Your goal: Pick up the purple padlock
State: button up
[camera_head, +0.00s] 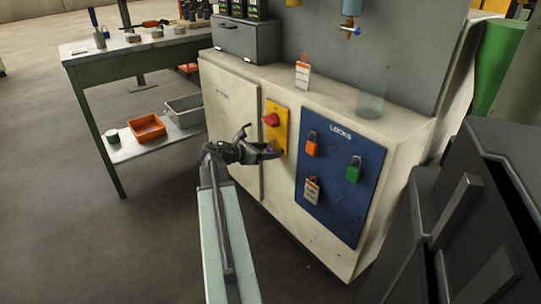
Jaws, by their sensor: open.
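A small purple patch (271,147), which looks like the purple padlock, shows at the lower part of the yellow switch plate (283,125). It is mostly hidden by my gripper, and its shackle cannot be made out. My gripper (260,141) is open in front of the plate, one finger raised and the other pointing right, close to the purple patch. I cannot tell whether they touch.
A red rotary switch (270,119) sits just above. The blue LOCKS board (334,222) holds an orange padlock (312,148), a green padlock (354,175) and tags (312,191). A dark machine (470,220) stands at right; a workbench (130,50) at left.

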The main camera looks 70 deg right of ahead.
grip_shut()
jog(key=shift+r+p, duration=0.5)
jog(key=w+a, duration=0.5)
jog(key=a, duration=0.2)
jog(key=w+a, duration=0.4)
jog(key=a, duration=0.4)
jog(key=shift+w+r, duration=0.25)
jog(key=shift+w, duration=0.1)
